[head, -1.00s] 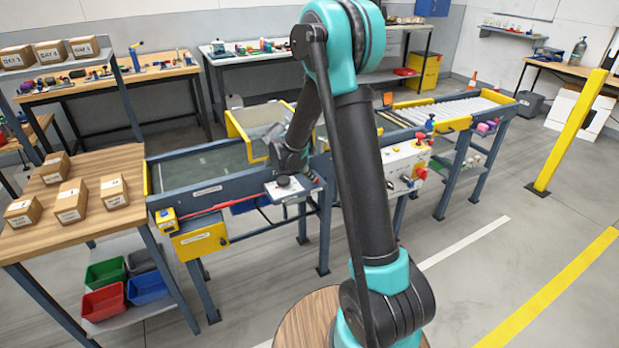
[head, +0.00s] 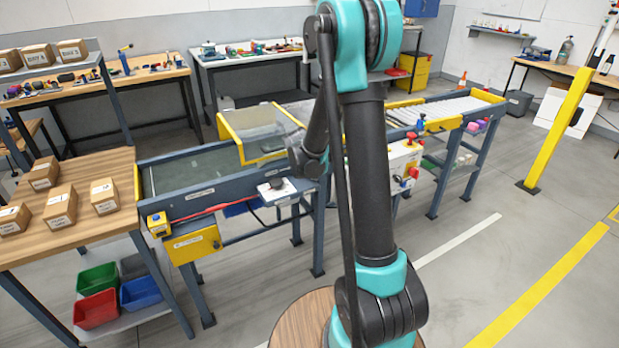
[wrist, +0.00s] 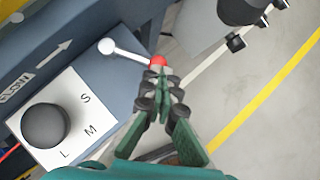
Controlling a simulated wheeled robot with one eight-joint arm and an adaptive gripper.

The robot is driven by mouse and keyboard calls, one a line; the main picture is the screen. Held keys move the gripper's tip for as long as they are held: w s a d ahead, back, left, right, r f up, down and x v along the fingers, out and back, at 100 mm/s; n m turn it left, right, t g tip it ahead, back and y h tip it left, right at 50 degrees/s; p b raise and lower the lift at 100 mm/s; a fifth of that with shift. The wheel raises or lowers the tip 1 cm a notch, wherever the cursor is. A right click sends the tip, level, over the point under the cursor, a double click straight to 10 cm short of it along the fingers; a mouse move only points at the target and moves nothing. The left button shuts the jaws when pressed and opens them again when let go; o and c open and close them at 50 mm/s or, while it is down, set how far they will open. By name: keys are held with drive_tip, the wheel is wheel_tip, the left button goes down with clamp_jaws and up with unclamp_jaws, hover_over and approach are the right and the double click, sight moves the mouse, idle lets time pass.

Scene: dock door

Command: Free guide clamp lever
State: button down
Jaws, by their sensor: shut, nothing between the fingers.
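The clamp lever (wrist: 130,53) shows in the wrist view as a pale arm with a round white pivot on the left and a red tip (wrist: 157,61) on the right. It sits on the blue-grey conveyor rail. My gripper (wrist: 160,76) is shut and empty, its fingertips right at the red tip; I cannot tell whether they touch it. In the head view the fingers and the lever are hidden behind my arm.
A black dial (wrist: 45,126) on a white plate marked S, M, L sits left of the lever; the plate also shows in the head view (head: 275,190). A dark cylindrical part (wrist: 240,10) is at the upper right.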

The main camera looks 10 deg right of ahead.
drive_tip(key=shift+w+d, duration=0.55)
drive_tip(key=shift+d, duration=0.2)
drive_tip(key=shift+w+d, duration=0.1)
idle(0.3)
drive_tip(key=shift+s+r, duration=0.15)
drive_tip(key=shift+s, duration=0.15)
drive_tip(key=s+d+v, duration=0.1)
drive_tip(key=s+v, duration=0.1)
drive_tip(key=v, duration=1)
drive_tip(key=shift+s+d, duration=0.3)
drive_tip(key=shift+s, duration=0.05)
